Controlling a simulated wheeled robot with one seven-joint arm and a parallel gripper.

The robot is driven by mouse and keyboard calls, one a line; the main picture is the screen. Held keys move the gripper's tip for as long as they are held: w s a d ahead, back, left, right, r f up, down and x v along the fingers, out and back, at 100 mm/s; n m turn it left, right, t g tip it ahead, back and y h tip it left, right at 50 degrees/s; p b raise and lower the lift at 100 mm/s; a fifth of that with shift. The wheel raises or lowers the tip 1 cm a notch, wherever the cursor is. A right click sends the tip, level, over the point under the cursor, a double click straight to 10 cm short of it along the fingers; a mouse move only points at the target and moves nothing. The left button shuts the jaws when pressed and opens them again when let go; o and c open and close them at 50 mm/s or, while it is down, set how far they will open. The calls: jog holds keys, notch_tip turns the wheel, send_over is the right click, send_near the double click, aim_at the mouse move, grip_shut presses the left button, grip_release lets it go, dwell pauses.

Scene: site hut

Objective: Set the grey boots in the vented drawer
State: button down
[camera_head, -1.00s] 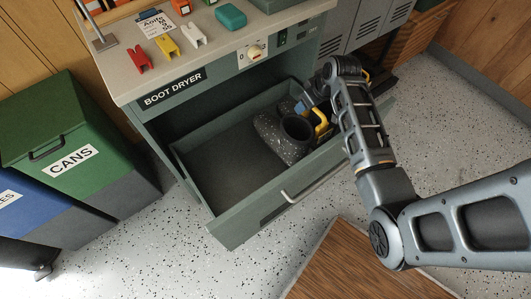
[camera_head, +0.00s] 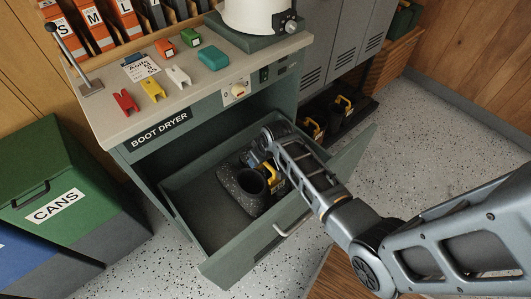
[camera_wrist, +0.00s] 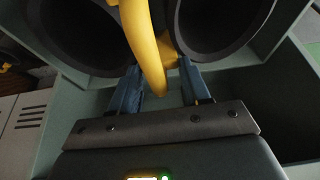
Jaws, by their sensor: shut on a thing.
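The speckled grey boots (camera_head: 232,187) are inside the open drawer (camera_head: 213,262) of the boot dryer, towards its right part. I cannot tell whether their soles touch the drawer floor. A yellow handle (camera_wrist: 147,50) runs between the two dark boot openings in the wrist view. My gripper (camera_wrist: 162,88) is shut on this handle, with one blue-grey finger on each side. In the head view my gripper (camera_head: 260,158) is partly hidden by my arm, which also covers part of the boots and the drawer's right side.
The dryer's top (camera_head: 215,85) holds coloured clips, small boxes and a white pot. A green cans bin (camera_head: 75,165) stands at left. Other dark boots with yellow handles (camera_head: 342,105) stand under the lockers (camera_head: 340,45). The drawer's left part is bare.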

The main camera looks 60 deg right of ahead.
jog(key=shift+w+f, duration=0.1)
jog(key=shift+f, duration=1.85)
jog(key=c, duration=0.5)
grip_release()
jog(key=shift+f, duration=0.1)
jog(key=p+v, duration=0.1)
jog(key=v, duration=1.1)
jog(key=shift+s, duration=0.25)
